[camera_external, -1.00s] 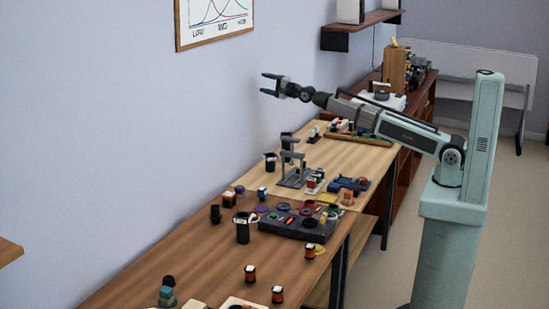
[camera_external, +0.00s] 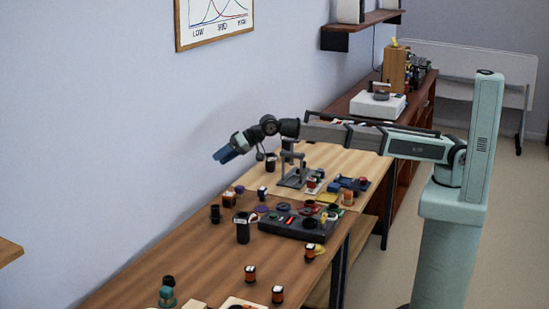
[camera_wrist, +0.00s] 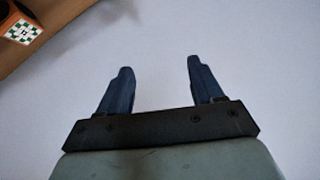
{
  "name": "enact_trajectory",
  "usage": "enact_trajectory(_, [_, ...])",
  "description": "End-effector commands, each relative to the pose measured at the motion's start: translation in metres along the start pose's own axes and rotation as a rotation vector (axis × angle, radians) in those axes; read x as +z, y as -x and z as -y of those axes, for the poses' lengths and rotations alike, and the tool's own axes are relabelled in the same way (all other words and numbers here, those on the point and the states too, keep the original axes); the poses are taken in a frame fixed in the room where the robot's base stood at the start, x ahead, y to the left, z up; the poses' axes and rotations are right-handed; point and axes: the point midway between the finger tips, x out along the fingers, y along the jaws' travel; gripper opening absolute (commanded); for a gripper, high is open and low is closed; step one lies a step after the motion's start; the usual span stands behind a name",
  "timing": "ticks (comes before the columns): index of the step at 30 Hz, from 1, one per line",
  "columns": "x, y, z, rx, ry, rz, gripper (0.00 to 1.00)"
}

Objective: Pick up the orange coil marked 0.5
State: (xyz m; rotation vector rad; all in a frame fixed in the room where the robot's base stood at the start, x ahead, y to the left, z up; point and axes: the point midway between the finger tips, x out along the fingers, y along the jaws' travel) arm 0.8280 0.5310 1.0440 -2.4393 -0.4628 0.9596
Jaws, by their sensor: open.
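Several small orange coils with dark ends stand on the tables in the external view. Two are on the near brown table, one coil (camera_external: 250,274) and another coil (camera_external: 278,294) near its front. A third coil (camera_external: 310,252) is by the right edge, and a further coil (camera_external: 347,198) is on the lighter table. I cannot read any 0.5 mark at this size. My gripper (camera_external: 221,154) is in the air above the tables, near the wall, well apart from the coils. In the wrist view my gripper (camera_wrist: 159,68) has its two blue fingers apart with nothing between them.
A dark console (camera_external: 290,224) with coloured parts sits mid-table. A dark cup-like object (camera_external: 243,233) stands left of it, and a grey stand (camera_external: 291,174) rises behind. The wall (camera_wrist: 240,40) fills most of the wrist view. The near brown table has clear room at left.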

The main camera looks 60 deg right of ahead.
Motion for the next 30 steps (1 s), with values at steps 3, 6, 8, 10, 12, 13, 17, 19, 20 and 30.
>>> enact_trajectory(3, [0.058,-0.014,0.05,0.008,0.164,0.12,0.66])
enact_trajectory(6, [0.108,-0.018,0.086,0.009,0.305,0.217,0.66])
enact_trajectory(8, [0.138,-0.018,0.106,0.007,0.391,0.276,0.66])
enact_trajectory(10, [0.173,-0.016,0.129,0.0,0.493,0.343,0.66])
enact_trajectory(12, [0.209,-0.013,0.151,-0.01,0.596,0.41,0.66])
enact_trajectory(13, [0.224,-0.01,0.161,-0.015,0.639,0.439,0.66])
enact_trajectory(17, [0.283,0.002,0.194,-0.04,0.811,0.548,0.66])
enact_trajectory(19, [0.308,0.009,0.207,-0.055,0.886,0.595,0.66])
enact_trajectory(20, [0.318,0.012,0.212,-0.06,0.915,0.613,0.66])
enact_trajectory(30, [0.361,0.023,0.229,-0.087,1.043,0.693,0.66])
